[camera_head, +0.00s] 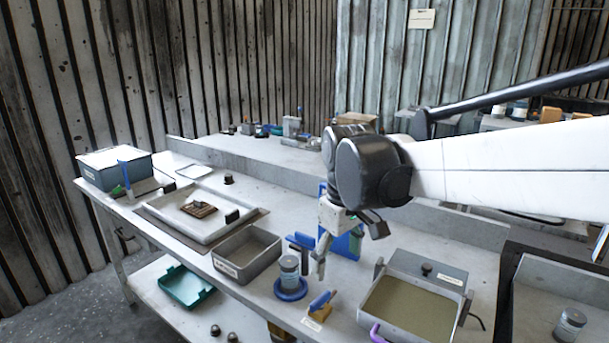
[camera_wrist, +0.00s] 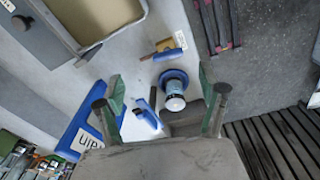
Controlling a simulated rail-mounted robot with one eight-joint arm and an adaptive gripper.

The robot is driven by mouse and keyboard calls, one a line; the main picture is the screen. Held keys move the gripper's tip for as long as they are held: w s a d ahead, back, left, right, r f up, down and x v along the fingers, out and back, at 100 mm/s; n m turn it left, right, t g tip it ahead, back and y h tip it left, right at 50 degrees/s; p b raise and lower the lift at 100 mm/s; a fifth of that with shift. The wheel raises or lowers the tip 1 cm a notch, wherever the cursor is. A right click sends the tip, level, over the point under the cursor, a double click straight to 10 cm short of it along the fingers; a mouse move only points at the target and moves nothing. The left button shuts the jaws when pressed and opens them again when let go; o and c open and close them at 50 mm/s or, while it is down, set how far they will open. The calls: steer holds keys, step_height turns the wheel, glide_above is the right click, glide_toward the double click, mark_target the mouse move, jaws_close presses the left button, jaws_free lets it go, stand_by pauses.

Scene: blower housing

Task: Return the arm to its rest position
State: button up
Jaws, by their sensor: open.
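My gripper (camera_head: 321,262) hangs from my white arm above the middle of the bench (camera_head: 350,285), pointing down. In the wrist view my gripper (camera_wrist: 161,84) has its two fingers, with green inner pads, spread wide with nothing between them touching. Part of the bench is hidden behind my arm.
A grey open bin (camera_head: 247,255) and a white tray (camera_head: 190,220) stand left. A tray with a sandy surface (camera_head: 410,305) stands right. A blue panel (camera_head: 347,243) is close behind the gripper. A yellow-and-blue piece (camera_head: 319,307) lies in front.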

steer(key=s+d+f+m+t, duration=0.2)
steer(key=s+d+m+t, duration=0.4)
steer(key=s+d, duration=0.6)
steer(key=s+m, duration=0.2)
steer(key=s, duration=0.2)
steer(key=shift+s+d+f, duration=0.15)
steer(key=shift+d+f, duration=0.2)
steer(key=shift+d, duration=0.05)
